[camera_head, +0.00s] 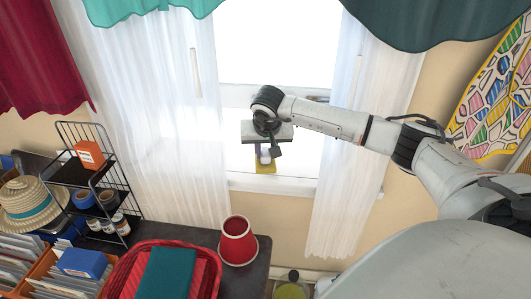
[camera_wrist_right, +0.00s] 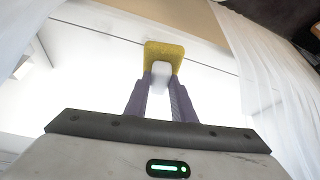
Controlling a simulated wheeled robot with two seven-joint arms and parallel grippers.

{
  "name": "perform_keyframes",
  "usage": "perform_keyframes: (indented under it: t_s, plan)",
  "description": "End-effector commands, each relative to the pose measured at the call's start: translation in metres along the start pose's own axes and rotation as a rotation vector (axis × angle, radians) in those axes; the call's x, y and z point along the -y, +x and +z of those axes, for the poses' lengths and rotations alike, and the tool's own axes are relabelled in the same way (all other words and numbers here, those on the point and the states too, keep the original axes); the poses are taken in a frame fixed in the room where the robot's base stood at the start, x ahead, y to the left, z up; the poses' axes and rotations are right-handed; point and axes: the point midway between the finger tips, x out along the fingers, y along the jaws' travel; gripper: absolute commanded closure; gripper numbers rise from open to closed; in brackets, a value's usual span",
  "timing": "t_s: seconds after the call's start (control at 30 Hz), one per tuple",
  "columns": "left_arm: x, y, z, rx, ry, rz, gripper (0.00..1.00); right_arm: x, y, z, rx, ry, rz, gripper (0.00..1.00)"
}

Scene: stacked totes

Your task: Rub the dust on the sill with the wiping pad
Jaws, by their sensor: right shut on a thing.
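The wiping pad (camera_head: 265,169) is yellow with a white grip. My right gripper (camera_head: 264,156) is shut on the white grip and holds the pad at the front part of the white window sill (camera_head: 298,184). In the right wrist view the yellow pad (camera_wrist_right: 164,50) sits beyond the purple-grey fingers of my right gripper (camera_wrist_right: 161,84), which hold its white grip between them. I cannot tell whether the pad touches the sill. The sill is very bright and I can make out no dust on it. My left gripper is not in view.
White sheer curtains (camera_head: 190,120) hang on both sides of the window. A dark table (camera_head: 255,268) below holds a red lampshade (camera_head: 238,242), a red basket (camera_head: 118,275) and a wire rack (camera_head: 100,160). Wall lies below the sill.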

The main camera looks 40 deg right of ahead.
Motion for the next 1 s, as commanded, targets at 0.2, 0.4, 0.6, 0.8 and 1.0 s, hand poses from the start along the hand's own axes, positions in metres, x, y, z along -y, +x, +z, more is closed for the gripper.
perform_keyframes:
  t_s: [0.2, 0.4, 0.6, 0.8, 1.0]
  plan:
    - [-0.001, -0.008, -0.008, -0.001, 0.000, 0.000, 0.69, 0.000, -0.012, -0.006, 0.000, 0.000, -0.001, 1.00]
    - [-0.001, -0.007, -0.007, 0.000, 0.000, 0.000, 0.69, 0.000, -0.011, -0.006, 0.000, 0.000, -0.001, 1.00]
    - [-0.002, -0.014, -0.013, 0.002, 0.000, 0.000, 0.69, 0.000, -0.022, -0.011, -0.001, 0.000, -0.001, 1.00]
    - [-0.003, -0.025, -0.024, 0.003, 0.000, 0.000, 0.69, 0.000, -0.038, -0.019, -0.001, -0.001, -0.001, 1.00]
    - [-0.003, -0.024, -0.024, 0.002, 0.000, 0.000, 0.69, 0.000, -0.038, -0.019, 0.000, -0.001, -0.001, 1.00]
